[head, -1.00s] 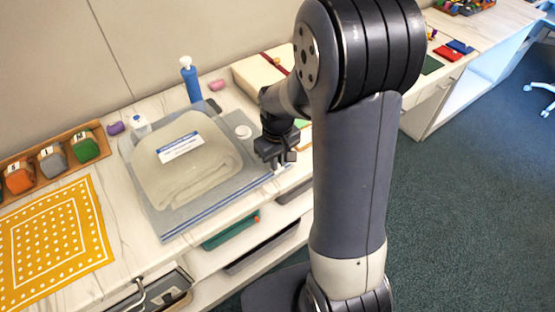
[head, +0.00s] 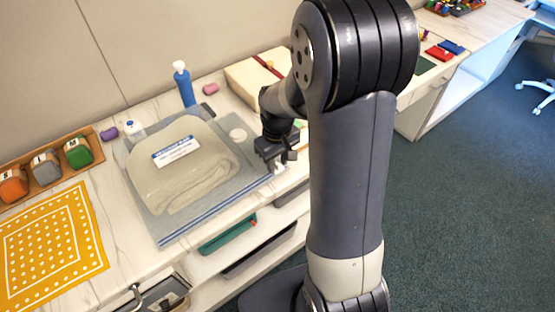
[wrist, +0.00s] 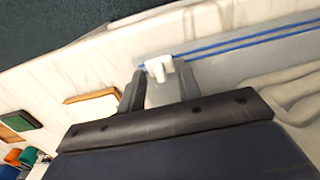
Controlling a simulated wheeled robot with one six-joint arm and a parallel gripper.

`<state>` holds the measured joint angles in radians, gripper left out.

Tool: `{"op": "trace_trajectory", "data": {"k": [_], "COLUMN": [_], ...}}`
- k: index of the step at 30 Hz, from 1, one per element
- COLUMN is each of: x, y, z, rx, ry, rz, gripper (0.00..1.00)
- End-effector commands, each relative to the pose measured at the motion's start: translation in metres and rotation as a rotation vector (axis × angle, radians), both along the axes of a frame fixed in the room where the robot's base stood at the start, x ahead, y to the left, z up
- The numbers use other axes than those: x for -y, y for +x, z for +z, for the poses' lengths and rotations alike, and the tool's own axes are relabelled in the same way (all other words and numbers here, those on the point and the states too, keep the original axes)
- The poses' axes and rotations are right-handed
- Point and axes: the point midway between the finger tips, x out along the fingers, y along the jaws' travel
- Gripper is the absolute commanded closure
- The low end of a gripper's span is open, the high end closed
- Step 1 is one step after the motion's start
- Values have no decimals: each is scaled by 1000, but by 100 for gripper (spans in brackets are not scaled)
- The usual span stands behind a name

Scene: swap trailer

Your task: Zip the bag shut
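A clear zip bag (head: 165,231) lies flat on the counter with a folded beige cloth (head: 190,185) and a white-and-blue label (head: 176,152) in it. Blue zip lines run along its front edge and also show in the wrist view (wrist: 240,42). A white slider (wrist: 160,68) sits at one end of the blue lines, at the bag's right front corner. My gripper (head: 277,163) is over that corner, pointing down. In the wrist view its two fingers (wrist: 160,84) are apart, with the slider between and just beyond their tips. I cannot tell whether they touch it.
A blue bottle (head: 184,86), a pink item (head: 210,88) and a cream box (head: 250,82) stand behind the bag. A yellow dotted cloth (head: 50,245) and a wooden rack (head: 47,172) are at left. Open drawers (head: 228,236) lie below the counter edge.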

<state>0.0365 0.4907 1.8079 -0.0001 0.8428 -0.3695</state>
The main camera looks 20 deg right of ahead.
Motion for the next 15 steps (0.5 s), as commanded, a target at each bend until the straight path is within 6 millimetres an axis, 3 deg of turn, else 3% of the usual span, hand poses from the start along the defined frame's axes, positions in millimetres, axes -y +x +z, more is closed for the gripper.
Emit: {"op": "trace_trajectory", "data": {"k": [7,15], "x": [0,0], "y": [1,1], "z": [15,70], "rx": [4,6], "ry": [-1,0], "rz": [0,0], "gripper": [67,67]}}
